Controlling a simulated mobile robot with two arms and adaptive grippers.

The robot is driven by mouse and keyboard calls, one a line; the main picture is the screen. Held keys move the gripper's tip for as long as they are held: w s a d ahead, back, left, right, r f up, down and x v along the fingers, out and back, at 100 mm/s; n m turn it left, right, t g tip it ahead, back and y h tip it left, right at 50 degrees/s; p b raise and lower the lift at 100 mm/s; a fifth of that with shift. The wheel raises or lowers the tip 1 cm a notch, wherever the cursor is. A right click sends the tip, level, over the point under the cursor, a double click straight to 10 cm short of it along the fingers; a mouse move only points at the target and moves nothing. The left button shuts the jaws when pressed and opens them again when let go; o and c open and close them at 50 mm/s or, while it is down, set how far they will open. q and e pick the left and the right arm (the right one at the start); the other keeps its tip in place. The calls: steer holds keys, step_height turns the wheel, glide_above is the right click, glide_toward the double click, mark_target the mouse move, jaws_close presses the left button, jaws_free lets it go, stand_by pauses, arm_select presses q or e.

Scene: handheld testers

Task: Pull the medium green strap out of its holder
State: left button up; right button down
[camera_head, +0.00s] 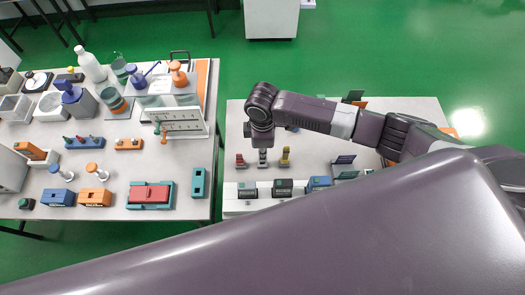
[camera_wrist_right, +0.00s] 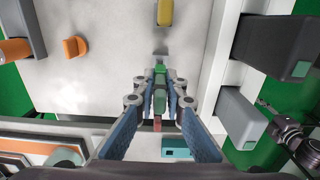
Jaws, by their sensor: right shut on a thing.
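My right gripper (camera_wrist_right: 160,90) is shut on the medium green strap (camera_wrist_right: 160,74), which shows as a small green piece between the fingertips in the wrist view. The fingers cover most of it, and I cannot tell how far it sits in its holder. In the head view my right arm comes in from the right, with its wrist (camera_head: 261,128) pointing down above the right table. A red piece (camera_head: 240,160) stands left of the gripper and a yellow piece (camera_head: 285,156) right of it. The yellow piece also shows in the wrist view (camera_wrist_right: 165,12). My left gripper is not in view.
Dark boxes (camera_head: 283,187) and a blue box (camera_head: 319,183) line the front of the right table (camera_head: 234,125). The left table (camera_head: 20,205) is crowded with bottles, cups and testers. A gap of green floor separates the tables. My arm hides part of the right table.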

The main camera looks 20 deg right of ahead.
steer(key=shift+r+p, duration=0.95)
steer(key=shift+r, duration=0.05)
